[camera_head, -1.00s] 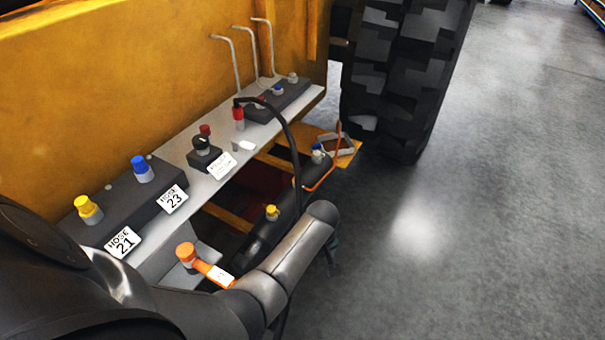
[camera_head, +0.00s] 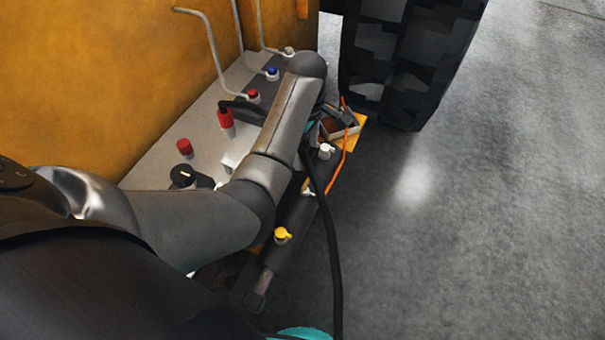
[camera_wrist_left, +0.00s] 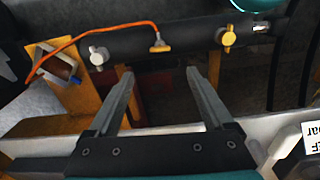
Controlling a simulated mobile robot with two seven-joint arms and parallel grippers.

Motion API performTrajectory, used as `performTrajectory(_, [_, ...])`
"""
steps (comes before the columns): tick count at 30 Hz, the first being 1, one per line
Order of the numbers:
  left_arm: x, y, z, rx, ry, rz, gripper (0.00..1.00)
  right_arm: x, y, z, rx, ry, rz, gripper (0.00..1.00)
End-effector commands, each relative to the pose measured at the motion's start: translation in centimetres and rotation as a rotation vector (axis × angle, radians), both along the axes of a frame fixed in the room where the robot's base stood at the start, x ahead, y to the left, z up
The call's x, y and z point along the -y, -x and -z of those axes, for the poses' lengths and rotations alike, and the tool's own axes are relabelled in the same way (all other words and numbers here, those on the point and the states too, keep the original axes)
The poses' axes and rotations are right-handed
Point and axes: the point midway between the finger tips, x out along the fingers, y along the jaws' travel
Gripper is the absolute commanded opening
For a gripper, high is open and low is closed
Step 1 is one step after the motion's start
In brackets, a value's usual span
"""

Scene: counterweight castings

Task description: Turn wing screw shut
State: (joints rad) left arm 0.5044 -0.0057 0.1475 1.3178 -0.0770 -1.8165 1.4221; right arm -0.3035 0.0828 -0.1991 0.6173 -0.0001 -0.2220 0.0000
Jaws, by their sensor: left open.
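The long dark cylinder (camera_head: 300,217) lies along the frame's outer side. On it is a small brass-yellow wing-shaped piece (camera_wrist_left: 158,42) with an orange cord at it, which I take for the wing screw. In the head view a small pale piece (camera_head: 308,189) near the cord's lower end looks like the same piece. My left gripper (camera_wrist_left: 161,78) is open and empty, its fingers pointing toward the cylinder, with the wing piece beyond the gap between them. My right gripper's fingers are not seen.
A white fitting (camera_wrist_left: 97,55) and a yellow cap (camera_wrist_left: 228,38) flank the wing piece. The orange cord (camera_wrist_left: 65,50) runs to a small open box (camera_wrist_left: 62,70). A black hose (camera_head: 325,210) hangs across the cylinder. The large tyre (camera_head: 405,60) stands beyond; the floor at right is clear.

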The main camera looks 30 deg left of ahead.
Motion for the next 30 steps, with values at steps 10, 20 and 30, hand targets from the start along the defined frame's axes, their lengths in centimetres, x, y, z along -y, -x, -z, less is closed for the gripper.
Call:
performTrajectory(10, [-0.1,0.1,8.1,-0.004,-0.001,0.001,0.85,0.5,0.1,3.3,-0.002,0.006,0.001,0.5])
performTrajectory(20, [-0.1,0.0,12.7,0.0,-0.002,0.001,0.85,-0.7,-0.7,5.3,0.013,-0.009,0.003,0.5])
performTrajectory(30, [-0.1,0.0,13.1,0.001,-0.002,0.001,0.85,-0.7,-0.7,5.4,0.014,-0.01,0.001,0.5])
